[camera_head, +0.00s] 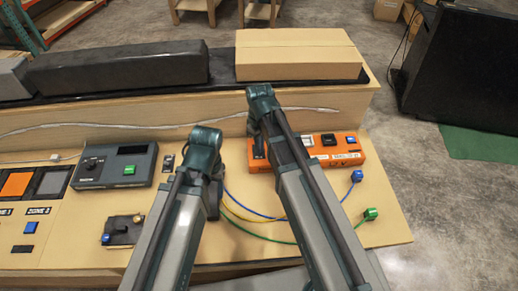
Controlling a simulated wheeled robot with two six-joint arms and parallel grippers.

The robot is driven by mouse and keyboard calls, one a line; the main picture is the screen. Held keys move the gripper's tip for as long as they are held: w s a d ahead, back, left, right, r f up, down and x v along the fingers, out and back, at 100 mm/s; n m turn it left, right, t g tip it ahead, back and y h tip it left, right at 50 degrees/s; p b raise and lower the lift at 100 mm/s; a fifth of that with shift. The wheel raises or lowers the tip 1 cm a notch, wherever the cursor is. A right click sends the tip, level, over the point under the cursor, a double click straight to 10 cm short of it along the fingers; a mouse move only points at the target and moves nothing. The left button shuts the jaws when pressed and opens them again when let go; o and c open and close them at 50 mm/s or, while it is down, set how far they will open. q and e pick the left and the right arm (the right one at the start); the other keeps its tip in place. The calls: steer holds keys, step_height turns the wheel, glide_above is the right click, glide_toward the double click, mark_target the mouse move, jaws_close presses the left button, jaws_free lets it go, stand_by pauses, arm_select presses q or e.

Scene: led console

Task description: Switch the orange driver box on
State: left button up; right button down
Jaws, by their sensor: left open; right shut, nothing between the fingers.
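The orange driver box (350,160) lies on the wooden console at the right, partly hidden by my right arm. Its top carries a pale part (308,140), a black square part (328,139) and a blue part (351,140). I cannot tell its switch position. My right gripper (259,153) points down at the box's left end, shut and empty; whether it touches the box is unclear. My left gripper (213,210) points down over the console left of the box, open and apart from it; its fingertips are mostly hidden by its arm.
A grey box with a green button (115,166) stands at the left, and a small dark device (122,230) lies nearer. Blue, yellow and green wires run to blue (356,176) and green (371,213) plugs. A cardboard box (298,55) sits on the shelf behind.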

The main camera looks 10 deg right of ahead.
arm_select(q)
steer(key=shift+f+b, duration=0.95)
steer(key=shift+f, duration=0.1)
arm_select(e)
steer(key=shift+f, duration=1.05)
arm_select(q)
steer(key=shift+f, duration=0.1)
arm_select(e)
steer(key=shift+f, duration=0.1)
steer(key=shift+w, duration=0.25)
steer(key=shift+w+d, duration=0.1)
steer(key=shift+w, duration=0.75)
arm_select(q)
step_height(320, 180, up, 7)
steer(key=p, duration=0.7)
arm_select(e)
step_height(320, 180, up, 7)
steer(key=shift+s, duration=0.4)
